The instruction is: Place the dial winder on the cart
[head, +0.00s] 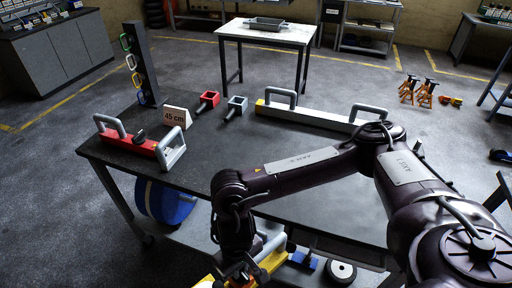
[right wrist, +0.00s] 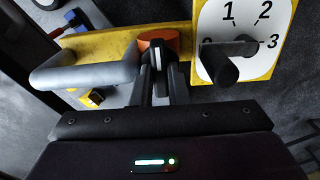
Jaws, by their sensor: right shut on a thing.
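The dial winder (right wrist: 110,45) is a yellow bar with a grey handle, an orange part and a white dial numbered 1, 2, 3 with a black knob, all in the right wrist view. It also shows at the bottom of the head view (head: 272,263), partly hidden by my arm. My right gripper (right wrist: 158,75) is shut on it at the orange part, between handle and dial; it also shows in the head view (head: 238,276). The winder appears in front of the near edge of the cart (head: 290,180), a dark-topped wheeled table. My left gripper is not in view.
On the cart stand a red bar with grey handles (head: 135,145), a "45 cm" sign (head: 176,116), red (head: 207,101) and blue-grey (head: 236,107) sockets and a long white bar (head: 318,117). Its top centre is bare. A lower shelf holds a blue roll (head: 165,203).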

